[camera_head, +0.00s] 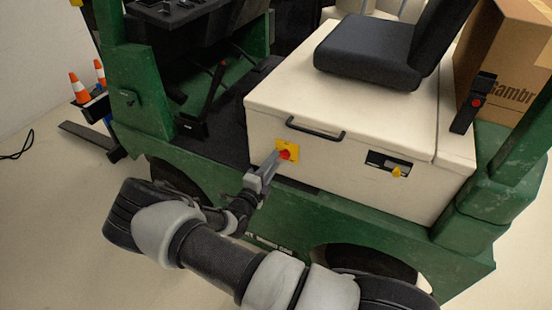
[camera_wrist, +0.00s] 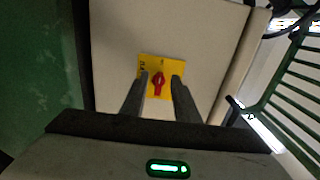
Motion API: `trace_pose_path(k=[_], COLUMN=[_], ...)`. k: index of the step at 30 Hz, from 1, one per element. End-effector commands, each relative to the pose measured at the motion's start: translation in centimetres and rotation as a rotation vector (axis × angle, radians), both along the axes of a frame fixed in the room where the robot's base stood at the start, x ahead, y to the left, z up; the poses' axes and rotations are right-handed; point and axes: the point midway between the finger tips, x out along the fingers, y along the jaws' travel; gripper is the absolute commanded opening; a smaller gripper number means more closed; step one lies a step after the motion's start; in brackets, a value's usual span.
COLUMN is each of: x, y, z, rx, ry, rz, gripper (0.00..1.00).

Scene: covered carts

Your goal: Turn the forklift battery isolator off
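The battery isolator is a red rotary knob (camera_wrist: 158,84) on a square yellow plate (camera_wrist: 150,62), set in the cream side panel of the green forklift. In the wrist view the knob's handle runs up and down the picture. In the head view the plate (camera_head: 293,146) sits below a black grab handle, with the red knob (camera_head: 286,155) partly hidden by my gripper. My gripper (camera_head: 279,157) reaches the plate from the lower left. Its two fingers stand apart on either side of the knob, with a gap visible on both sides. Whether the tips reach past the knob's face is unclear.
The cream seat box (camera_head: 350,195) carries the black grab handle (camera_head: 315,132), a recessed latch with a yellow part (camera_head: 397,171) and a black seat (camera_head: 370,50). A cardboard box (camera_head: 510,50) stands at the right. Orange cones (camera_head: 79,88) stand at the far left.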

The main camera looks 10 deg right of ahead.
Motion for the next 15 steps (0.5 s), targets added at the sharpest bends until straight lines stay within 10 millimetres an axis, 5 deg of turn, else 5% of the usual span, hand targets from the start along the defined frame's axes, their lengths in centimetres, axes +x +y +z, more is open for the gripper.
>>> trace_pose_path(k=[15], x=[-9.8], y=[7.2], z=[0.0], rx=[0.000], ry=[0.002], rz=[0.003], gripper=[0.28])
